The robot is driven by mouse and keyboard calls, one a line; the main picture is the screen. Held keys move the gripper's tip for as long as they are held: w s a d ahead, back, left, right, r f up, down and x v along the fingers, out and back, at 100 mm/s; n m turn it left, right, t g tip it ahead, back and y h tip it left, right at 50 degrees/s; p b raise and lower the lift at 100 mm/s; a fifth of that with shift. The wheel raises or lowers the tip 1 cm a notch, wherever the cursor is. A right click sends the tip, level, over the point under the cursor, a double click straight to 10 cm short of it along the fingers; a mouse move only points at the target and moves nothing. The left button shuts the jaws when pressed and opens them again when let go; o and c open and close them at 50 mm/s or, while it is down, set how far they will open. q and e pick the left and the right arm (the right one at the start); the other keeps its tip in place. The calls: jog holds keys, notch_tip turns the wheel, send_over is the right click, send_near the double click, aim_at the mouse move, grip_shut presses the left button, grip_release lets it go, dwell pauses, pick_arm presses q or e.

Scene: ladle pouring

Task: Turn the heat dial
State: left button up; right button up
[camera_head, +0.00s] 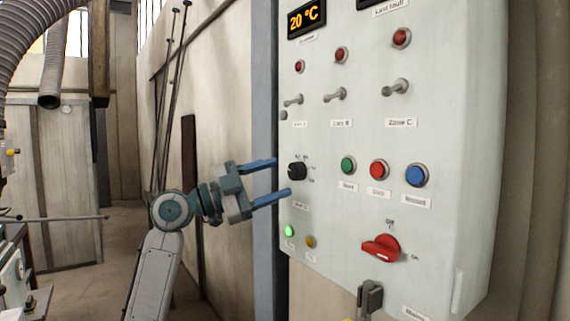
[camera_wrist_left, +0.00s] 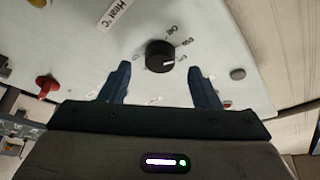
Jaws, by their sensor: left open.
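The heat dial is a round black knob (camera_head: 297,171) at the left of the pale control panel (camera_head: 440,130). In the left wrist view the dial (camera_wrist_left: 160,56) has a white pointer mark and printed marks around it, with a "Heat °C" label (camera_wrist_left: 115,12) nearby. My left gripper (camera_head: 283,178) is open in front of the panel, its blue fingers above and below the dial in the head view. In the left wrist view the dial lies between and just beyond the fingertips, with gaps on both sides. My right gripper is not in view.
The panel also carries green (camera_head: 348,166), red (camera_head: 379,170) and blue (camera_head: 416,175) buttons, several toggle switches, and a red rotary switch (camera_head: 381,248). A display (camera_head: 306,17) reads 20 °C. A green lamp (camera_head: 289,231) is lit below the dial.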

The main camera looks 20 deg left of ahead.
aim_at(291, 174)
pick_arm(q)
jog(key=shift+p+x, duration=0.45)
jog(key=shift+x, duration=0.7)
jog(key=shift+w+d+r, duration=0.15)
jog(key=shift+w+d, duration=0.05)
jog(key=shift+d, duration=0.2)
jog(key=c, duration=1)
